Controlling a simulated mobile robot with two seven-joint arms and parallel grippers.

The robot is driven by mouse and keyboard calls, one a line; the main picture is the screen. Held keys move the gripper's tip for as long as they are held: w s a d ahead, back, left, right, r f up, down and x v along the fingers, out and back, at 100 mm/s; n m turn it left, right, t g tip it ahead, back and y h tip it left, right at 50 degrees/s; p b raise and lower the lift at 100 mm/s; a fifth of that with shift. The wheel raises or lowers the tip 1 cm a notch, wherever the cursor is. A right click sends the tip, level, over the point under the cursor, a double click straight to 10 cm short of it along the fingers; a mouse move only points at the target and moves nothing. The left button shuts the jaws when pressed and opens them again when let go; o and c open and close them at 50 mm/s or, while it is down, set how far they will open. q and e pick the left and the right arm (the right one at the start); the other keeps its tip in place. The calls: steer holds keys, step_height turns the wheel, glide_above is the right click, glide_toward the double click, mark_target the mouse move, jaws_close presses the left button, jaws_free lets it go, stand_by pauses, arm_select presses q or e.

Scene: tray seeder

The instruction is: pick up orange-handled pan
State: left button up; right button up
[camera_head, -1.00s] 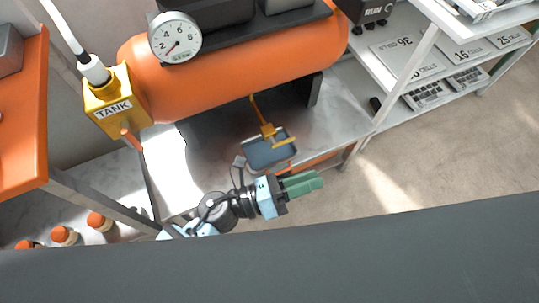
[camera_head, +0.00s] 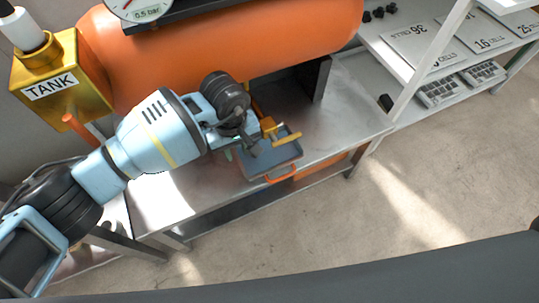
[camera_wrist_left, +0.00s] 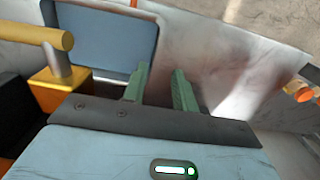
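The pan is a shallow blue-grey tray (camera_head: 262,168) with an orange loop handle (camera_head: 281,177) on its front side. It sits on the metal bench under the orange tank, below a yellow valve. My left gripper (camera_head: 236,154) is at the pan's left end, and its arm hides part of that end. In the left wrist view the green fingers of the gripper (camera_wrist_left: 160,75) are apart with nothing between them. One finger overlaps the edge of the pan (camera_wrist_left: 105,42); I cannot tell if they touch. My right gripper is not in view.
The yellow valve lever (camera_head: 285,137) stands over the pan, close to my left gripper. The orange tank (camera_head: 215,50) hangs above the bench (camera_head: 345,110). A shelf with cell plates (camera_head: 427,46) is at the right. Floor in front is clear.

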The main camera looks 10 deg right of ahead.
arm_select(q)
step_height(320, 180, down, 2)
steer(key=shift+f+b, duration=0.1)
steer(key=shift+b, duration=0.45)
steer(key=shift+f, duration=0.3)
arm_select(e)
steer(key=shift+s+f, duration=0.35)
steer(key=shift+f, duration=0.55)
